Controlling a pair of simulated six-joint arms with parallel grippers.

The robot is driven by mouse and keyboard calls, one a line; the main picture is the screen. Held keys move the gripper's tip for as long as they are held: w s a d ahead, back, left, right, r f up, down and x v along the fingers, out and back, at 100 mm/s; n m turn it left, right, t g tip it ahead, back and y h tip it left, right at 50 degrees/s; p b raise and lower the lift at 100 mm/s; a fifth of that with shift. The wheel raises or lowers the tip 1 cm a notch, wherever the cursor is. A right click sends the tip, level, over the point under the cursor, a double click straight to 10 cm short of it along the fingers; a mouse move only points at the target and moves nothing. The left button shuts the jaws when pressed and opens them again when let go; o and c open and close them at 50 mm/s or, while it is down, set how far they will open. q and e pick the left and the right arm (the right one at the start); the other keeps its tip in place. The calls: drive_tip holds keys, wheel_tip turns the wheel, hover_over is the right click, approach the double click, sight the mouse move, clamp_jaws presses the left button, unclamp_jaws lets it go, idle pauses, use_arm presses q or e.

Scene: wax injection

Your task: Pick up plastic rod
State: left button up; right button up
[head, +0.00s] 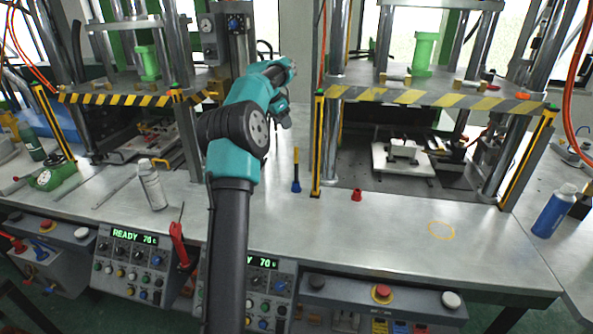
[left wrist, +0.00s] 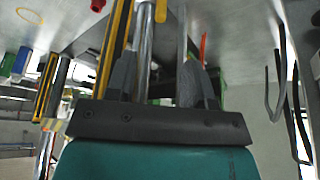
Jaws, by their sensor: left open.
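A slim upright rod (head: 296,170) with a yellow upper part, dark middle and blue foot stands on the metal bench in the head view, right of my left arm. I cannot tell for sure that it is the plastic rod. My left gripper (left wrist: 159,62) is open in the left wrist view, its two grey fingers apart with nothing clearly held between them. A metal column shows behind the gap. In the head view my left wrist is raised above the back of the bench, left of the upright rod, and its fingers are not clearly visible. My right gripper is out of view.
Two presses with striped guards (head: 428,97) stand at the back. A red cap (head: 357,195), a spray can (head: 151,185) and a red-handled tool (head: 179,245) are on the bench. A blue bottle (head: 553,211) stands far right. The bench's front right (head: 390,240) is mostly clear.

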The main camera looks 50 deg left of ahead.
sight(295, 148)
use_arm(q)
drive_tip(key=x, duration=1)
drive_tip(key=shift+w+d+f, duration=0.1)
drive_tip(key=shift+w+f, duration=0.1)
drive_tip(key=shift+f, duration=0.1)
drive_tip(key=shift+w+f, duration=0.2)
drive_tip(key=shift+f, duration=0.2)
drive_tip(key=shift+f, duration=0.1)
drive_tip(key=x, duration=0.5)
drive_tip(key=shift+w, duration=0.2)
drive_tip(key=shift+c, duration=0.4)
clamp_jaws()
